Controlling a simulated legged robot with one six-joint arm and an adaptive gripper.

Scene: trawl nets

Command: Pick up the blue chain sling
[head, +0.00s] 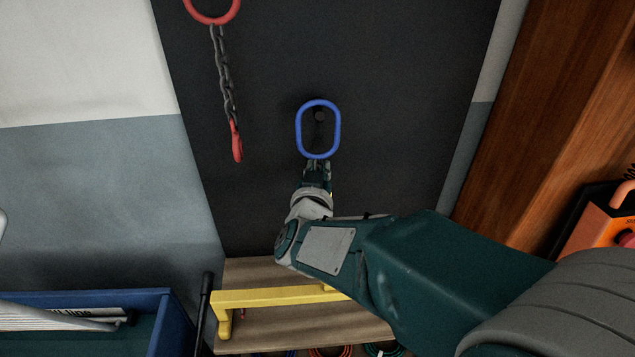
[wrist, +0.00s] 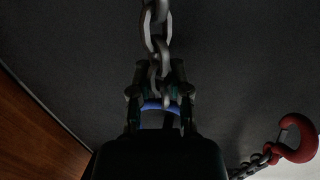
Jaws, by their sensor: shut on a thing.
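The blue chain sling's oval ring (head: 299,128) is upright against the dark panel, around a small dark peg. My gripper (head: 317,165) is at the ring's lower end in the head view, and my arm hides what hangs below. In the wrist view, my gripper (wrist: 160,92) is shut on the sling. The sling's grey chain (wrist: 157,35) runs between its fingers. A piece of the blue ring (wrist: 162,106) shows just behind the fingertips.
A red chain sling (head: 225,75) hangs left on the same dark panel (head: 400,110). Below are a yellow bar (head: 275,296) on a wooden surface and a blue bin (head: 165,310). A wooden post (head: 545,110) and orange equipment (head: 600,225) stand to the right.

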